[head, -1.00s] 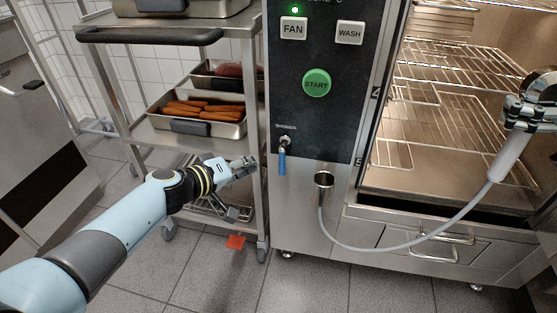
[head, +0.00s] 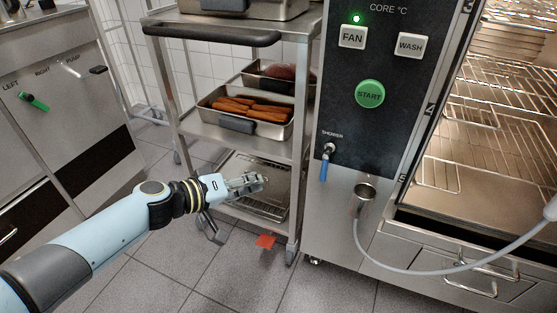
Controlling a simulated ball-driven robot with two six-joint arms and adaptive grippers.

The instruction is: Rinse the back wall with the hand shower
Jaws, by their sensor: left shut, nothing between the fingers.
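My left gripper (head: 262,183) is shut and empty, in front of the lower part of the steel trolley. The hand shower shows only as its grey hose (head: 420,271) and a bit of its pale handle (head: 551,208) at the right edge; its head is out of view. The hose runs from near the metal holder cup (head: 365,192) on the oven front. The shower valve with its blue lever (head: 324,171), lever pointing down, is above and left of the cup. The oven chamber (head: 500,130) is open with wire racks inside; its back wall is barely seen. My right gripper is out of view.
The trolley (head: 303,150) holds pans, one with orange sausage-like food (head: 250,108). Oven panel has FAN, WASH and a green START button (head: 369,94). A steel cabinet with a green lever (head: 34,101) stands left. A red piece (head: 265,241) is low by the trolley.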

